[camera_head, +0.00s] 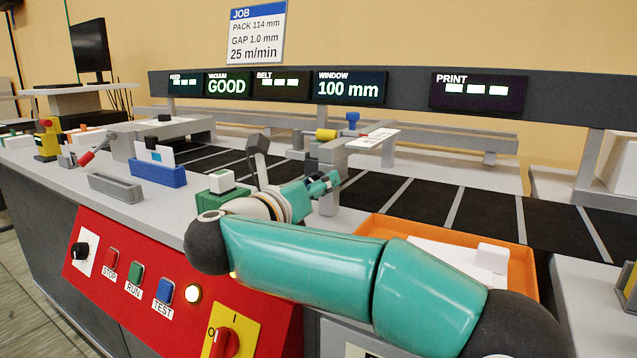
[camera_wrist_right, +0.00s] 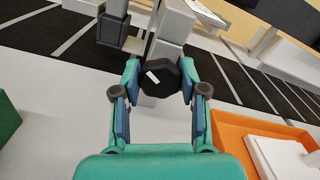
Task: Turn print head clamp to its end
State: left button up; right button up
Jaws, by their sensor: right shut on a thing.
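The print head clamp is a black many-sided knob (camera_wrist_right: 162,77) with a short slanted white mark, seen in the right wrist view on the grey print head post (camera_wrist_right: 178,22). My right gripper (camera_wrist_right: 159,80) is shut on this knob, with one finger on each side of it. In the head view, my right gripper (camera_head: 326,184) reaches the grey post (camera_head: 329,160) beside the belt, and the knob is hidden or too small to make out there. A blue knob (camera_head: 353,119) and a yellow cylinder (camera_head: 326,134) sit at the top of the print head. My left gripper is not in view.
An orange tray (camera_head: 380,222) with white pieces lies right of the post. A green block (camera_head: 216,198) and a blue card holder (camera_head: 158,173) stand on the left. The dark belt (camera_head: 420,197) runs behind. A red control panel (camera_head: 120,235) faces the front.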

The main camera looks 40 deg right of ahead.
jog(key=shift+w+a+f+n+p, duration=0.1)
jog(key=shift+n+p, duration=0.1)
jog(key=shift+n, duration=0.6)
jog(key=shift+w+a+n+p, duration=0.1)
jog(key=shift+n+p, duration=0.1)
jog(key=shift+n, duration=0.6)
jog(key=o, duration=1.1)
jog(key=shift+o, duration=0.2)
jog(key=shift+s, duration=0.1)
jog(key=v, duration=1.2)
jog(key=shift+f, duration=0.1)
